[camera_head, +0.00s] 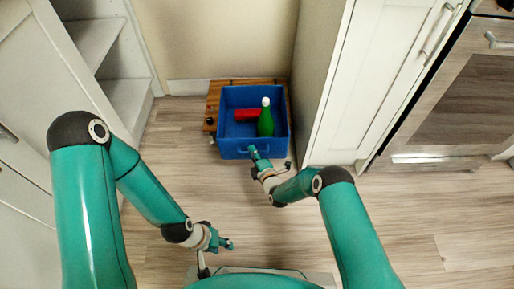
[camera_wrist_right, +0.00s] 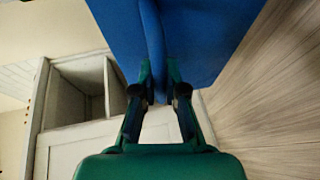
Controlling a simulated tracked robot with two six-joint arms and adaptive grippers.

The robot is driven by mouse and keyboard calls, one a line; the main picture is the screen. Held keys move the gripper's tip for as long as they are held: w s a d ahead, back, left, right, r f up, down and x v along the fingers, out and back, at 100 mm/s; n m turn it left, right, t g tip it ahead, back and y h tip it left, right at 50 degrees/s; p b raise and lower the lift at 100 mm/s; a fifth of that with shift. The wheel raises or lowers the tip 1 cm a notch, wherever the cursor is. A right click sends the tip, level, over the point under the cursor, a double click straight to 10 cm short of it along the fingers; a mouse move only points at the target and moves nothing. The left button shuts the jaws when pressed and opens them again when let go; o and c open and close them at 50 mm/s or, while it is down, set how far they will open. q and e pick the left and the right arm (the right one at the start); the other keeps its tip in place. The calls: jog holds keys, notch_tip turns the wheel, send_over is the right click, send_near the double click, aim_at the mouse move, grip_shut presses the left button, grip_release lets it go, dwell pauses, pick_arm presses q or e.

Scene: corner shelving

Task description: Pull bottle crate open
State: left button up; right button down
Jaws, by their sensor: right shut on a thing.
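The blue bottle crate (camera_head: 236,151) stands on the floor at the back, between a wall and a white cabinet. My right gripper (camera_head: 253,151) is at the crate's front wall. In the right wrist view its fingers (camera_wrist_right: 160,92) are shut on the blue crate's rim (camera_wrist_right: 157,60). My left gripper (camera_head: 228,244) hangs low in front of my base, away from the crate and empty; its finger gap is too small to judge.
A wooden board or box (camera_head: 213,103) with dark knobs shows behind and beside the crate. White cabinet doors (camera_head: 370,80) stand close on the right, and open white shelving (camera_head: 100,50) is on the left. The wooden floor (camera_head: 165,165) in front of the crate is clear.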

jog(key=shift+s+f, duration=0.25)
jog(key=shift+s, duration=0.05)
jog(key=c, duration=1.2)
grip_release()
jog(key=shift+w+r, duration=0.1)
jog(key=v, duration=1.2)
